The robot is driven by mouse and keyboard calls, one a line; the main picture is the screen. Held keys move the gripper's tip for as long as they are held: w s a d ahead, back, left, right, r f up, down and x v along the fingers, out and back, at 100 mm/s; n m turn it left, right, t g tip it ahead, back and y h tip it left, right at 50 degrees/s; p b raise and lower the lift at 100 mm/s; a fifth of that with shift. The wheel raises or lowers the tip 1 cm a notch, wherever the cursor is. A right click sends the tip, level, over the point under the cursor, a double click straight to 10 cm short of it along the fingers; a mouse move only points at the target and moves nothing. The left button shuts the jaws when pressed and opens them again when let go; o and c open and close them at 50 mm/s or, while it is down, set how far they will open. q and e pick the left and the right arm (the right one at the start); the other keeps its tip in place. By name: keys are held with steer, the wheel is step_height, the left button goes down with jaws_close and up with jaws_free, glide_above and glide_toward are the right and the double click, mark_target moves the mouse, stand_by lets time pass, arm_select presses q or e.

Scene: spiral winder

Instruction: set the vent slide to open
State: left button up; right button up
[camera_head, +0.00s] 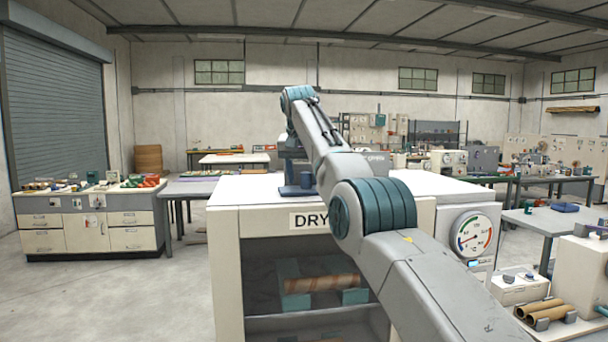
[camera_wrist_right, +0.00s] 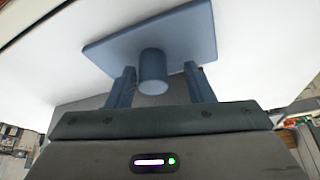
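The vent slide is a flat blue plate (camera_wrist_right: 120,45) with a short round blue knob (camera_wrist_right: 152,72), lying on the white top of the drying cabinet (camera_head: 250,190). In the head view the slide (camera_head: 298,191) shows at the left part of the top, partly hidden by my arm. My right gripper (camera_wrist_right: 160,70) is open at the slide, one finger on each side of the knob. The left finger looks close to the knob; a gap shows on the right. A sign ending in "OPEN" (camera_head: 377,159) is partly hidden behind my right arm. My left gripper is not in view.
The cabinet front has a "DRY" label, a window with a striped tube (camera_head: 322,283) behind it and a round gauge (camera_head: 472,235). A bench with brown tubes (camera_head: 540,309) stands at the right. Drawer units (camera_head: 95,225) stand at the left, with open floor before them.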

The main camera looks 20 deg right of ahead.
steer(key=shift+s+d+r, duration=0.1)
steer(key=shift+r, duration=0.15)
steer(key=p+v, duration=0.2)
steer(key=v, duration=0.8)
steer(key=shift+p, duration=0.3)
